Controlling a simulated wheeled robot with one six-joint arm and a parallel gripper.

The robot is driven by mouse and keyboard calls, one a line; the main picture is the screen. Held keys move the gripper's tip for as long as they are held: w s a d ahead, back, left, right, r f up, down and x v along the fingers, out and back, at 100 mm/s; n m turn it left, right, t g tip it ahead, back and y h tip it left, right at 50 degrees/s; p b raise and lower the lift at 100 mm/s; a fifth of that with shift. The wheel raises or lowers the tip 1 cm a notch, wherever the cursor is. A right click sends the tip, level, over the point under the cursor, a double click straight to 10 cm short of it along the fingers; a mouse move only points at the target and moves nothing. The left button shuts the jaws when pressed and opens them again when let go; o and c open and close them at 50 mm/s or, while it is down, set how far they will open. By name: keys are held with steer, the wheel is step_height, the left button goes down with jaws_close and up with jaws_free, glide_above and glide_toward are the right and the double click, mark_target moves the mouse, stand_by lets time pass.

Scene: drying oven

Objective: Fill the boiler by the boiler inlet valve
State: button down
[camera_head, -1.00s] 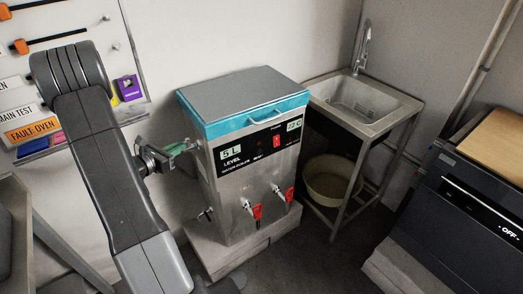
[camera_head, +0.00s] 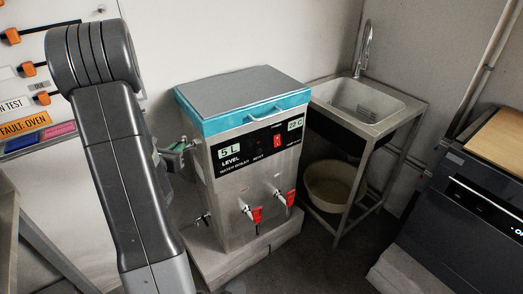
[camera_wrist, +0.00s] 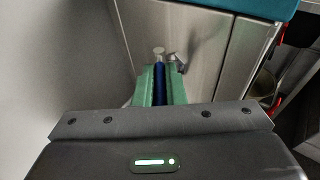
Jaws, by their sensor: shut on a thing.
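The boiler (camera_head: 233,185) is a steel box with a teal-edged lid, standing on a pale block. Its display reads 5 L, with a temperature display at right. My gripper (camera_head: 178,150) is at the boiler's upper left side, partly hidden behind my arm. In the wrist view my gripper (camera_wrist: 160,84) has its green fingers closed around a blue part, apparently the inlet valve's handle (camera_wrist: 159,84). A metal fitting (camera_wrist: 158,51) shows just beyond the fingertips against the steel side. The valve body is mostly hidden.
Two red-handled taps (camera_head: 256,215) stick out from the boiler's front, and a small fitting (camera_head: 203,219) sits low on its left side. A sink (camera_head: 365,103) stands behind right, with a bucket (camera_head: 332,187) below. A dark appliance (camera_head: 465,215) is at right.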

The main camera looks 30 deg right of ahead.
steer(key=shift+s, duration=0.1)
steer(key=c, duration=1.4)
jaws_free()
steer(key=shift+d, duration=0.15)
